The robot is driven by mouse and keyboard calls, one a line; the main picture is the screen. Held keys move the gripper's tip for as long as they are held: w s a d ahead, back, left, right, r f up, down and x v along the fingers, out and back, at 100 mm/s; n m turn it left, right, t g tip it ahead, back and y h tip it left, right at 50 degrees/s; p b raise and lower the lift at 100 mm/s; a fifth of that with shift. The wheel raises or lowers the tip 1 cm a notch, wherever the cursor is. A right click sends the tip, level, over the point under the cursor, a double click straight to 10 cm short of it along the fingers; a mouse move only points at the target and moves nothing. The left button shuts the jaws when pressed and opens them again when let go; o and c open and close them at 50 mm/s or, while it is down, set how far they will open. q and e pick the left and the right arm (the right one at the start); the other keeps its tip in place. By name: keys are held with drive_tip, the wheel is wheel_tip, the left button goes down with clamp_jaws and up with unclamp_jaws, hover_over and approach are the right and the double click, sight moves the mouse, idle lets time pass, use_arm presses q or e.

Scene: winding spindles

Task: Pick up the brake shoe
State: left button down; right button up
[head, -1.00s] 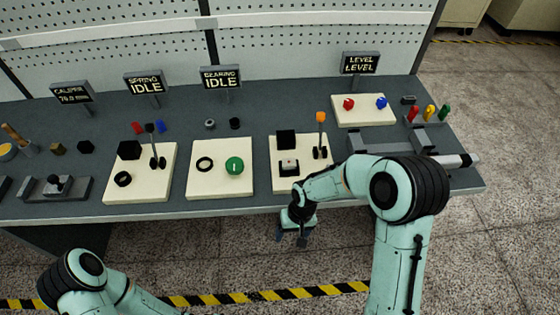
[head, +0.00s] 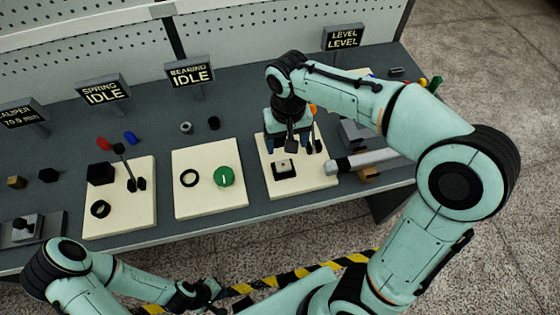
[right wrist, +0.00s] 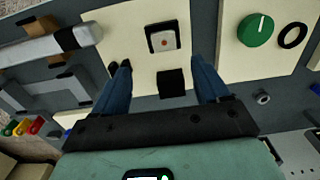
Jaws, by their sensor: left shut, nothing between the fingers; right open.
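No part is clearly recognizable as the brake shoe. A black block (right wrist: 172,83) stands on a cream panel (head: 318,184), seen between my right fingers in the right wrist view; it may be the shoe. In the head view my gripper mostly hides it. My right gripper (head: 290,146) is open above the back of this panel, and its blue fingers (right wrist: 162,72) show on either side of the block. My left gripper (head: 209,289) is shut and empty in front of the table, low in the head view.
A small box with a red button (right wrist: 162,38) and an orange-knobbed lever (head: 313,110) share the panel. A panel with a green knob (head: 224,176) lies to the left. A silver cylinder (head: 375,157) and grey fixtures lie to the right. Sign posts stand behind.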

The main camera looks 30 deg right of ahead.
hover_over(283, 166)
drive_tip(key=f, duration=0.4)
drive_tip(key=shift+s+d+f, duration=0.2)
drive_tip(key=shift+d+f, duration=0.2)
drive_tip(key=shift+w+a+f+b, duration=0.1)
drive_tip(key=shift+a+f+b, duration=0.1)
drive_tip(key=shift+f, duration=1.3)
drive_tip(key=shift+w+a+f+b, duration=0.1)
drive_tip(key=shift+f+b, duration=0.1)
drive_tip(key=shift+f, duration=1.3)
drive_tip(key=shift+r, duration=0.15)
drive_tip(key=c, duration=1.2)
